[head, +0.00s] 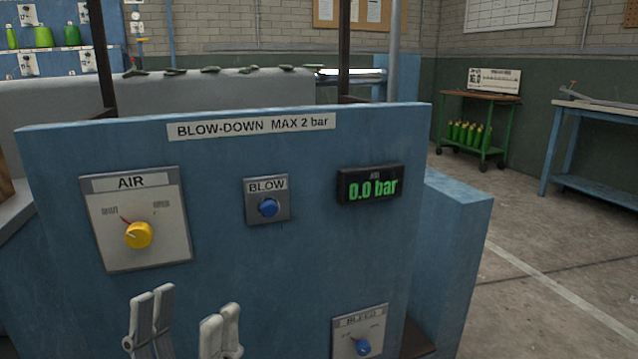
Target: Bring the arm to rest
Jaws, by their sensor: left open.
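My left gripper (187,308) shows at the bottom of the head view, with its two pale grey fingers apart and nothing between them. It is in front of the lower left of a blue panel (240,260), below the AIR plate (100,225) with its yellow knob (138,236). The knob has a red mark by the left-hand label. A blue BLOW button (268,207) sits right of it. A dark display (370,185) reads 0.0 bar in green. The BLEED plate (345,333) with a small blue knob (362,347) is at the lower right. My right gripper is not in view.
A sign (252,127) reads BLOW-DOWN MAX 2 bar. Dark posts (344,50) rise behind the panel. A grey surface (210,90) with several dark pieces lies beyond. A green cart (478,110) and blue table (600,110) stand at the right. Open floor (530,260) lies between.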

